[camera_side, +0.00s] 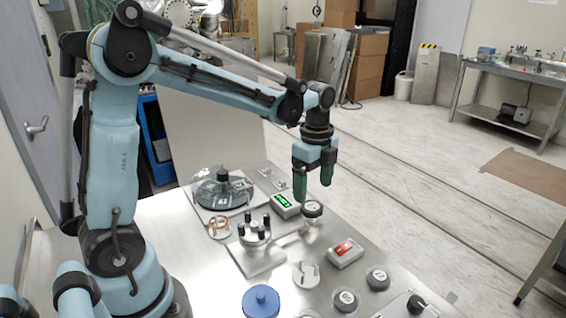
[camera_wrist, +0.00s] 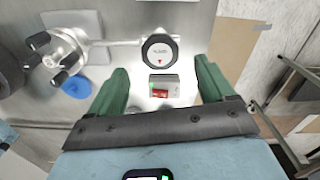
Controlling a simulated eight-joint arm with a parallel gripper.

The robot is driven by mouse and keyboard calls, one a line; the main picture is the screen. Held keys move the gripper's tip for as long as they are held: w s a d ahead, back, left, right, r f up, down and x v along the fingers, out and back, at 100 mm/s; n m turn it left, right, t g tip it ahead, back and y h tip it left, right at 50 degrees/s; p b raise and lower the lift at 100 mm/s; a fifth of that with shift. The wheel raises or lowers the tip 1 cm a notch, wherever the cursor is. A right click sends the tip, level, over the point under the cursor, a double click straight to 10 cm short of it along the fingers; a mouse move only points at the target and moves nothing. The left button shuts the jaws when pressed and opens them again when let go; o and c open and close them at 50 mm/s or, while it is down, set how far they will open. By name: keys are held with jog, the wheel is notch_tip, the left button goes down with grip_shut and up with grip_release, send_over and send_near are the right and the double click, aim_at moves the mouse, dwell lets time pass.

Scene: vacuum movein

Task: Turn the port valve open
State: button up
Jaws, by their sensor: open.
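A metal fitting with several black-tipped handles (camera_side: 255,232) stands on a pale plate. It also shows at the upper left of the wrist view (camera_wrist: 66,56). A small orange-red ring handle (camera_side: 219,226) is left of it. I cannot tell for certain which of these is the port valve. My gripper (camera_side: 313,182) has green fingers, spread apart and empty, pointing down above a round white-faced dial (camera_side: 312,208). In the wrist view the dial (camera_wrist: 160,50) lies just beyond the gap between the fingertips (camera_wrist: 161,74), with a pipe running left to the fitting.
A blue disc (camera_side: 261,302), several round knobs (camera_side: 377,277) and a dark round chamber (camera_side: 222,190) are also there.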

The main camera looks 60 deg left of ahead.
aim_at(312, 206)
jog(key=shift+f, duration=2.6)
jog(key=c, duration=1.1)
jog(key=shift+o, duration=0.2)
